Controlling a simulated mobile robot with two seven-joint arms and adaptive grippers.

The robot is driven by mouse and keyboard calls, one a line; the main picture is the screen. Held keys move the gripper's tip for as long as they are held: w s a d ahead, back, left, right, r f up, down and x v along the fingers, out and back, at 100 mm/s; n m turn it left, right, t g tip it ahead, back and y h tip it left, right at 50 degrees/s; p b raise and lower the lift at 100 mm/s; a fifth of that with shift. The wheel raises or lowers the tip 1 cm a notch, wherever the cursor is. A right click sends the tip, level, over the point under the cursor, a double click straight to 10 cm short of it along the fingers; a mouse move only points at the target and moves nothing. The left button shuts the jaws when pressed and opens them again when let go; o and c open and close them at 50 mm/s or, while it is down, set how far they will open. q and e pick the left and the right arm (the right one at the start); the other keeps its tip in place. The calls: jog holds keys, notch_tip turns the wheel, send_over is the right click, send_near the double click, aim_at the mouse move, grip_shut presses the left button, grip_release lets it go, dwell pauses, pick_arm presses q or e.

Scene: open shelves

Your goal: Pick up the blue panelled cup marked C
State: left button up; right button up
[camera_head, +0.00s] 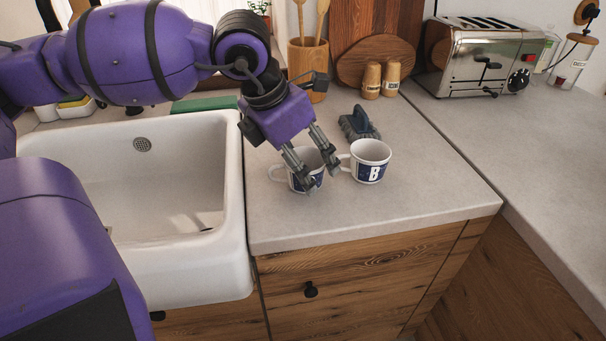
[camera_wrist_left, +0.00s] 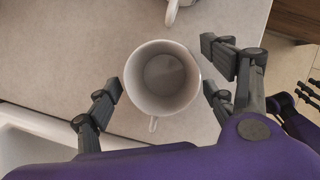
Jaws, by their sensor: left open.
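A white cup with a blue panel (camera_head: 292,182) stands upright on the counter right of the sink; my left gripper partly covers it, so its letter is hidden. Its handle points left in the head view. My left gripper (camera_head: 322,177) is open and reaches down over this cup from above. In the left wrist view the cup (camera_wrist_left: 162,78) is seen from above, empty, between the open fingers. A second white and blue cup (camera_head: 371,163), marked B, stands just to the right; its edge (camera_wrist_left: 172,11) shows at the top of the left wrist view.
A dark blue-grey brush-like object (camera_head: 358,124) lies behind the cups. A white sink (camera_head: 236,190) is to the left. Shakers (camera_head: 381,79) and a toaster (camera_head: 480,55) stand farther back. The counter is clear in front. Dark jointed fingers (camera_wrist_left: 309,94), probably my right gripper, show at the left wrist view's edge.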

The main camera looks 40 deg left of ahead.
pick_arm(q)
jog(key=c, duration=1.3)
jog(key=shift+r, duration=0.1)
